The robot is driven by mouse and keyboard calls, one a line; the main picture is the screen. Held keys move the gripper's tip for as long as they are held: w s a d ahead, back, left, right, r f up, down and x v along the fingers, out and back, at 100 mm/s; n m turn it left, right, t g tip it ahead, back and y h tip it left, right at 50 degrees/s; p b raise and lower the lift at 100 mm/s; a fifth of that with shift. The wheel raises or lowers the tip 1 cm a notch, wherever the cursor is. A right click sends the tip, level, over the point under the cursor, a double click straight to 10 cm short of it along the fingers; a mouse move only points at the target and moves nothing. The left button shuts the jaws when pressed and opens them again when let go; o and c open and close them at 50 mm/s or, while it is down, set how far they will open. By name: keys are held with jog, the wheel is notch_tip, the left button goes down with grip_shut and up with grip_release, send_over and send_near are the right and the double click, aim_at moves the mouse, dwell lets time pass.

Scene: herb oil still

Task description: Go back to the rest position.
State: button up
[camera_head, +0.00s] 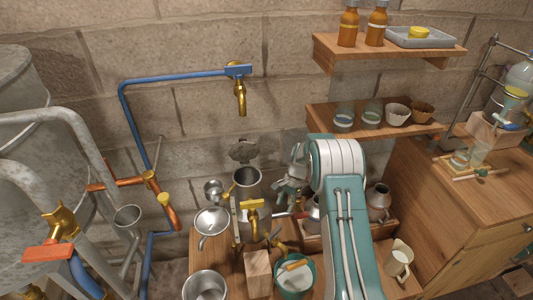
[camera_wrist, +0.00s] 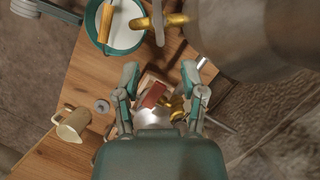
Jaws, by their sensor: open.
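My gripper (camera_head: 291,188) hangs over the wooden table, left of my teal and white arm, among the metal vessels. In the wrist view its two fingers (camera_wrist: 160,76) are apart with nothing held between them. Below and beyond the fingers are a red handle (camera_wrist: 153,95) and brass parts, partly hidden by the gripper. Whether the fingers touch anything there I cannot tell. My arm hides part of the table in the head view.
A metal cylinder (camera_head: 247,181), brass tap (camera_head: 254,214), teal bowl (camera_head: 295,276) and cream jug (camera_head: 399,260) crowd the table. Shelves (camera_head: 375,117) with jars project above at right. A blue pipe (camera_head: 180,79) with a brass tap runs along the wall. A large vat stands left.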

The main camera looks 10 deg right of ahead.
jog(key=s+a+r+n+t+h, duration=0.15)
jog(key=s+r, duration=0.25)
jog(key=r, duration=0.5)
jog(key=s+r+n+t, duration=0.1)
jog(key=s+r+n, duration=0.15)
jog(key=r, duration=0.65)
jog(key=s+a+r+n+t+h, duration=0.15)
jog(key=s+r, duration=0.35)
jog(key=r, duration=0.5)
jog(key=s+r+n+t, duration=0.2)
jog(key=s+r, duration=0.1)
jog(key=s, duration=0.8)
jog(key=s+r+n+t, duration=0.2)
jog(key=s+r+n, duration=0.1)
jog(key=s, duration=0.8)
jog(key=shift+a+r+n+h, duration=0.15)
jog(key=shift+a+n+h, duration=0.2)
jog(key=shift+a+h, duration=0.05)
jog(key=shift+s, duration=0.1)
